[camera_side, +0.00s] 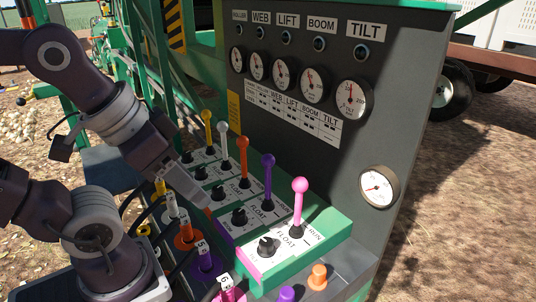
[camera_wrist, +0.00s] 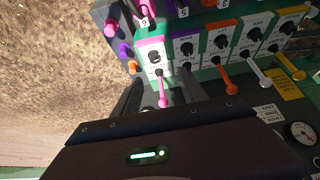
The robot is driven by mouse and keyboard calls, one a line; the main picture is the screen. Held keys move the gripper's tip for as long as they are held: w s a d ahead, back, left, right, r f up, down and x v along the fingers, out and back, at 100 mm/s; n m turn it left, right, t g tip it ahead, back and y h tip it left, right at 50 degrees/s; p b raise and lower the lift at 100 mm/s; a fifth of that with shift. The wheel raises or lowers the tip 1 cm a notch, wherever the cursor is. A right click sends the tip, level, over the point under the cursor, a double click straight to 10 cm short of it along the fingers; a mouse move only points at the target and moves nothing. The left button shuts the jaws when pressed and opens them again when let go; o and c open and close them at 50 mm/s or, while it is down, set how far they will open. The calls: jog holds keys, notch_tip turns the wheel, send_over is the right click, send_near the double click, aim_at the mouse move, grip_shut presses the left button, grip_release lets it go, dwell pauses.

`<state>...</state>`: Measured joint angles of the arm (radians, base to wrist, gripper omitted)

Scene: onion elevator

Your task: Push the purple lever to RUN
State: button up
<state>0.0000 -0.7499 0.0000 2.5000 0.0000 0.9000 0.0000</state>
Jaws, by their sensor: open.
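The purple lever (camera_side: 268,163) stands roughly upright from its slot on the panel, with FLOAT and RUN lettering beside its row. It stands between the orange lever (camera_side: 242,145) and the pink lever (camera_side: 299,188). My gripper (camera_side: 203,203) is open, to the left of the purple lever and apart from it, low near the panel's left edge. In the wrist view my fingers (camera_wrist: 160,92) are spread, with the pink lever (camera_wrist: 163,102) showing between them. The purple lever cannot be made out there and seems hidden by my gripper.
A white lever (camera_side: 222,131) and a yellow lever (camera_side: 207,118) stand farther back. Black knobs, such as the one in the purple row (camera_side: 239,216), sit left of the levers. Upright gauge panel (camera_side: 300,60) rises behind. Tagged hose fittings (camera_side: 205,262) crowd the near left.

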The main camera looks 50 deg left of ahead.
jog(key=shift+o, duration=0.2)
jog(key=n+g, duration=0.3)
jog(key=n, duration=1.3)
send_over(267, 155)
jog(key=s, duration=0.1)
jog(key=shift+s+a+f, duration=0.15)
jog(key=shift+f, duration=0.1)
jog(key=x, duration=0.5)
jog(key=shift+f, duration=0.8)
grip_shut()
